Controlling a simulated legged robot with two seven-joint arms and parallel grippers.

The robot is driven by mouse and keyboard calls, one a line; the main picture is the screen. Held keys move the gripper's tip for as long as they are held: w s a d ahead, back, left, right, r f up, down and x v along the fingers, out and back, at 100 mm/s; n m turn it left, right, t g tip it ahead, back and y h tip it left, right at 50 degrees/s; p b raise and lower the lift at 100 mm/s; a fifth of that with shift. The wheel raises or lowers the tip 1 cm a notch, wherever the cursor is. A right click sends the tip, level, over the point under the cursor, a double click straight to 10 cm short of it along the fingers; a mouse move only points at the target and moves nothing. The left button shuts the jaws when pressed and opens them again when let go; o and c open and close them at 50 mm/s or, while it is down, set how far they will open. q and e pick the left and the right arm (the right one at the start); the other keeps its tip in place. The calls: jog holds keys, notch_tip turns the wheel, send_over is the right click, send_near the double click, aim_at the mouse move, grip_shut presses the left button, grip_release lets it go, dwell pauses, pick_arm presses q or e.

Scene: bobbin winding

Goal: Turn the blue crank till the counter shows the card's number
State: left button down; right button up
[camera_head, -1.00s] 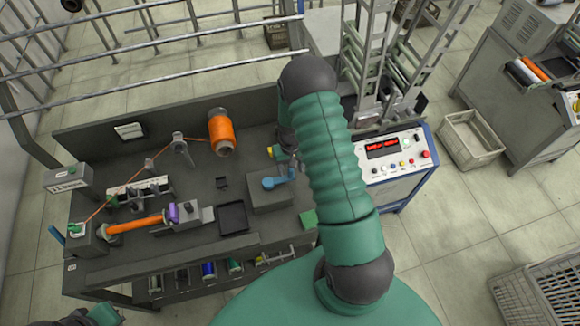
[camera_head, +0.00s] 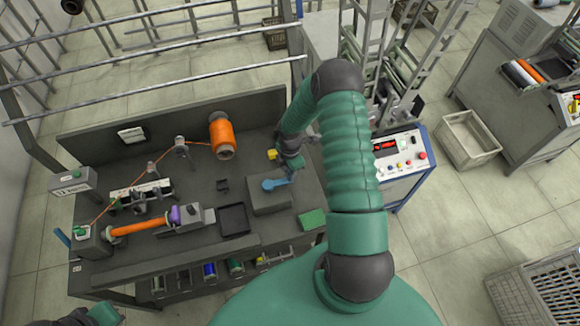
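The blue crank (camera_head: 274,184) sits on a grey block (camera_head: 270,203) on the dark bench, its arm pointing right. My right gripper (camera_head: 292,168) is at the crank's outer end, pointing down; its fingers are too small to show whether they are open or shut on it. A white card (camera_head: 131,135) stands at the back left of the bench; its writing is unreadable. A red lit display (camera_head: 385,145) is on the control box at the right; its digits cannot be read. My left gripper (camera_head: 92,317) is partly seen at the bottom left, its fingers unclear.
An orange thread spool (camera_head: 222,136) stands behind the crank, with thread running left to an orange-wound bobbin (camera_head: 140,224). A black tray (camera_head: 234,219) lies left of the crank block, a green block (camera_head: 312,219) right of it. Metal rails cross behind the bench.

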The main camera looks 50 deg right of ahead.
jog(key=n+p, duration=0.1)
jog(key=n, duration=0.3)
jog(key=shift+r+n, duration=0.15)
jog(key=shift+n, duration=0.65)
pick_arm(q)
jog(key=shift+w+v, duration=0.2)
jog(key=shift+v, duration=0.75)
